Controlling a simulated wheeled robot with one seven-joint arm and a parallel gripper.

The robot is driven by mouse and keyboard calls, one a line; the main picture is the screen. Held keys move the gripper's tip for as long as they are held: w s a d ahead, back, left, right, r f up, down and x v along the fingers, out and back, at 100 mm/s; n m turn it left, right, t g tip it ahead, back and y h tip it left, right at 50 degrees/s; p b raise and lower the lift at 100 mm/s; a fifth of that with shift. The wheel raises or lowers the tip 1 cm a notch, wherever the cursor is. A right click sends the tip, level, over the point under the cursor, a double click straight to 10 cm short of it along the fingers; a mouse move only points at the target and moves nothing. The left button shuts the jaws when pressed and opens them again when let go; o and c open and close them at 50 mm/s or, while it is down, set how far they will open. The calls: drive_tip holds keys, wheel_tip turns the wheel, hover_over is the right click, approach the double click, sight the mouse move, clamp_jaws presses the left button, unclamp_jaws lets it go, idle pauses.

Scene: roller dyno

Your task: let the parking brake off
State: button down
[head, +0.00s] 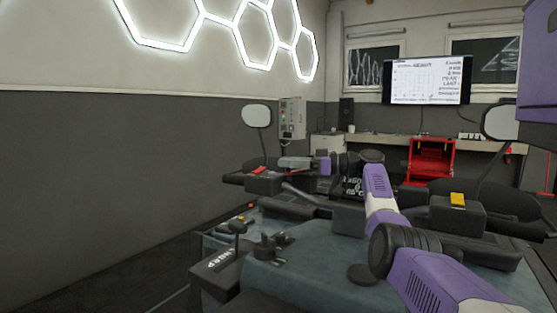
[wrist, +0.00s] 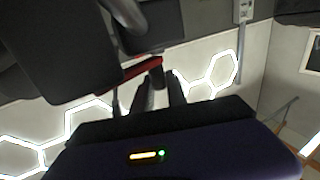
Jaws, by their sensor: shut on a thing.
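The parking brake lever appears to be the red lever at the left handlebar (head: 232,178). In the wrist view the red lever (wrist: 136,72) runs slantwise to the tips of my dark fingers. In the head view a small red part (head: 258,170) shows just left of my gripper (head: 281,165), which comes in from the right at the left grip. My gripper also shows in the wrist view (wrist: 162,76), its fingers close together on the lever's end. The exact contact is dark and partly hidden.
The vehicle's blue-grey body (head: 310,262) fills the foreground. A left mirror (head: 256,116) and a right mirror (head: 500,122) stand up from the handlebars. A yellow switch (head: 457,199) is on the right. A control box (head: 293,118) is on the wall behind.

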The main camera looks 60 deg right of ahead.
drive_tip(key=shift+a+f, duration=0.1)
drive_tip(key=shift+f, duration=0.05)
idle(0.3)
drive_tip(key=c, duration=1.3)
unclamp_jaws()
wheel_tip(320, 180, up, 20)
drive_tip(key=p, duration=0.6)
drive_tip(key=shift+r, duration=0.2)
